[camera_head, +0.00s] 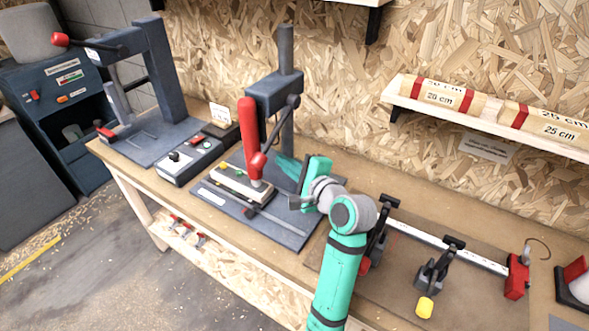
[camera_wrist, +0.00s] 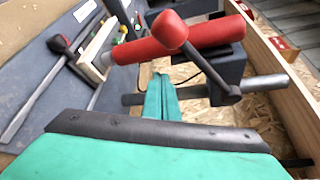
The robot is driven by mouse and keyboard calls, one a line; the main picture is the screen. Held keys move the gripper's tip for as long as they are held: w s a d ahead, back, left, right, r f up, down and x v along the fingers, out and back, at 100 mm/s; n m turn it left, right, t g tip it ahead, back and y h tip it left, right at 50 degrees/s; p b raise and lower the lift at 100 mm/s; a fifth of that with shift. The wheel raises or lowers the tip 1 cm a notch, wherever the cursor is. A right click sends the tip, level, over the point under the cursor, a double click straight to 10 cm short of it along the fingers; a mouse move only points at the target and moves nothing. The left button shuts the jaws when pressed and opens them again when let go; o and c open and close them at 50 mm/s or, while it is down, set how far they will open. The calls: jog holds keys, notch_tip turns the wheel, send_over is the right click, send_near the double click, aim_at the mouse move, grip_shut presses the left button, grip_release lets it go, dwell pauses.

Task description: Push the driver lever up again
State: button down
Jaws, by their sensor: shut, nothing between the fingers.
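The driver press has a red cylinder (camera_head: 248,125) on a dark grey head (camera_head: 273,92) and column. Its dark lever (camera_head: 280,125) slopes down from the head to a red knob (camera_head: 257,161). In the wrist view, the knob (camera_wrist: 170,31) overlaps the red cylinder (camera_wrist: 215,35), and the lever (camera_wrist: 205,68) runs right and down to its pivot. My gripper (camera_head: 280,160) is just right of the knob, its teal fingers pressed together and empty. In the wrist view, the fingertips (camera_wrist: 160,76) lie below the knob in the picture; I cannot tell whether they touch anything.
The press stands on a grey base plate (camera_head: 290,232) with a wooden-sided fixture (camera_head: 237,187). A grey press with a red-knobbed lever (camera_head: 60,40) and a button box (camera_head: 192,158) are left. Clamps (camera_head: 437,268) stand on a board at right. A shelf (camera_head: 480,121) projects from the chipboard wall.

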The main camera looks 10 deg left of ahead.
jog(key=shift+s+a+r, duration=0.4)
jog(key=shift+s+a, duration=0.15)
jog(key=shift+s, duration=0.1)
jog(key=shift+s+a+r, duration=0.4)
jog(key=shift+s+a, duration=0.1)
jog(key=shift+s, duration=0.15)
jog(key=shift+s+a, duration=0.1)
jog(key=shift+s, duration=0.05)
jog(key=shift+r, duration=0.15)
